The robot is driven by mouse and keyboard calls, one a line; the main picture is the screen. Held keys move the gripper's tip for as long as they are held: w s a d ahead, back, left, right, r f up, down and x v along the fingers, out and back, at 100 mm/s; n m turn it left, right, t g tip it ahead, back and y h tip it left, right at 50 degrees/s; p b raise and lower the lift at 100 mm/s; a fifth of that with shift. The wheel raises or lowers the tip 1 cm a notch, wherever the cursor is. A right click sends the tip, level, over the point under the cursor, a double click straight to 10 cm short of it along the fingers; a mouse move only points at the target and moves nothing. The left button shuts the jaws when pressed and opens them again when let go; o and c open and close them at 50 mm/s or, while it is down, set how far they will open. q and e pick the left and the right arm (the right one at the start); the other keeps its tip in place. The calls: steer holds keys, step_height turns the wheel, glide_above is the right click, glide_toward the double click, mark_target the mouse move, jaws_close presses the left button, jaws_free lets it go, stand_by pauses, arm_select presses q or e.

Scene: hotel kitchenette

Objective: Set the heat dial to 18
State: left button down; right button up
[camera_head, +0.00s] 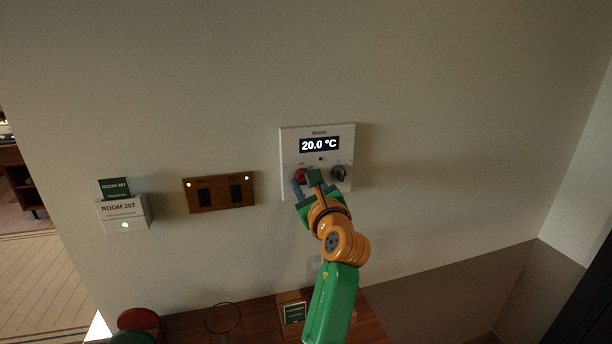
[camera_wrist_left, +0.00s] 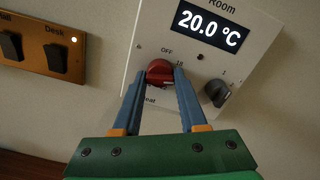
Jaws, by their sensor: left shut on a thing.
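The white thermostat panel (camera_head: 290,137) is on the wall, and its display (camera_head: 319,144) reads 20.0 °C. The red heat dial (camera_wrist_left: 160,72) is at the panel's lower left, below the display. My left gripper (camera_wrist_left: 161,78) has its two blue fingers on either side of the red dial and is shut on it. In the head view the left gripper (camera_head: 308,188) partly covers the dial (camera_head: 300,175). A dark grey dial (camera_wrist_left: 217,92) is to the right of the fingers. My right gripper is not in view.
A brown switch plate (camera_head: 218,208) with two dark switches and a white card holder (camera_head: 124,214) with a green light are on the wall to the left. A wooden surface (camera_head: 260,320) below holds a small dark sign (camera_head: 294,313).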

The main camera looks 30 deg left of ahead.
arm_select(q)
steer(key=shift+n+p, duration=0.5)
steer(key=shift+n, duration=1.9)
steer(key=shift+c, duration=2.3)
jaws_free()
